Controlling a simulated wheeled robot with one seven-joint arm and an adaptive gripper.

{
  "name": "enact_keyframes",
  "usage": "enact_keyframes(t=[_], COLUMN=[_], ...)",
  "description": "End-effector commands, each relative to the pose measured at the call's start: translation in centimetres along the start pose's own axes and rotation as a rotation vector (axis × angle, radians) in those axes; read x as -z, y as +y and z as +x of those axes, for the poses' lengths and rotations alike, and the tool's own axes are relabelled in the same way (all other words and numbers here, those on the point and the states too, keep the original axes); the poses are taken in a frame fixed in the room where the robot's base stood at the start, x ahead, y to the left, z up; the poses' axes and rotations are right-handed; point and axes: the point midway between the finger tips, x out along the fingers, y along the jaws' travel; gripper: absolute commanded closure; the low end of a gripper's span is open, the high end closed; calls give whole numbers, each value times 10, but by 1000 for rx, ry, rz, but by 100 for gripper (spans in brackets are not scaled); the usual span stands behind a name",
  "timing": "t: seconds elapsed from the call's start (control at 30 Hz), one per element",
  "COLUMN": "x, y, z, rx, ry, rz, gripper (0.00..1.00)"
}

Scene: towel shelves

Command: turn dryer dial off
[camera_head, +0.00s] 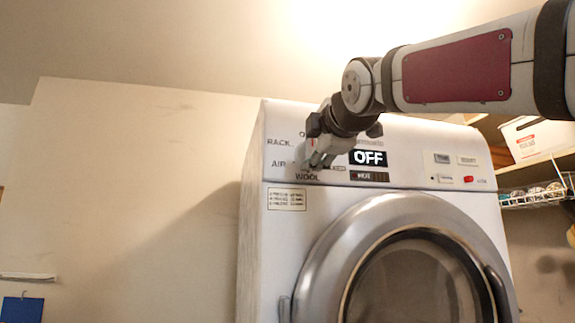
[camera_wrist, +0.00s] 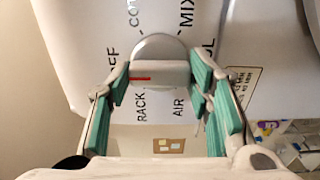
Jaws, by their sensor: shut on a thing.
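The white dryer (camera_head: 285,235) stands at centre right with its control panel on top. Its display (camera_head: 368,158) reads "OFF". The round dial (camera_wrist: 158,45) shows in the wrist view, ringed by labels such as RACK, AIR and MIX. Its raised white handle (camera_wrist: 160,73) lies across the picture, with a red mark at its left end, on the side of the OFF label. My gripper (camera_wrist: 160,76) has its teal-padded fingers on both ends of this handle and is shut on it. In the head view my gripper (camera_head: 316,158) covers most of the dial.
The dryer's round door (camera_head: 340,225) is closed below the panel. A red button (camera_head: 468,179) and small switches sit right of the display. A white box (camera_head: 540,138) and a wire basket (camera_head: 535,195) are on shelves at right. Open wall (camera_head: 140,180) lies left.

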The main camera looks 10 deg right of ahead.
Motion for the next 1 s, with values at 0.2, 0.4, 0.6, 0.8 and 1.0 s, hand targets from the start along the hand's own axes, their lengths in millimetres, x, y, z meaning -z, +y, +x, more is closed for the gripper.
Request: enact_keyframes(t=[0.2, 0.4, 0.6, 0.8, 1.0], x=[0, 0, 0, -1, 0], y=[1, 1, 1, 1, 1], z=[0, 0, -2, -25, -67], rx=[-4, -2, -2, -2, -4], ry=[1, 0, 0, 0, 0], rz=[1, 1, 2, 2, 2], gripper=[44, 33, 33, 33, 33])
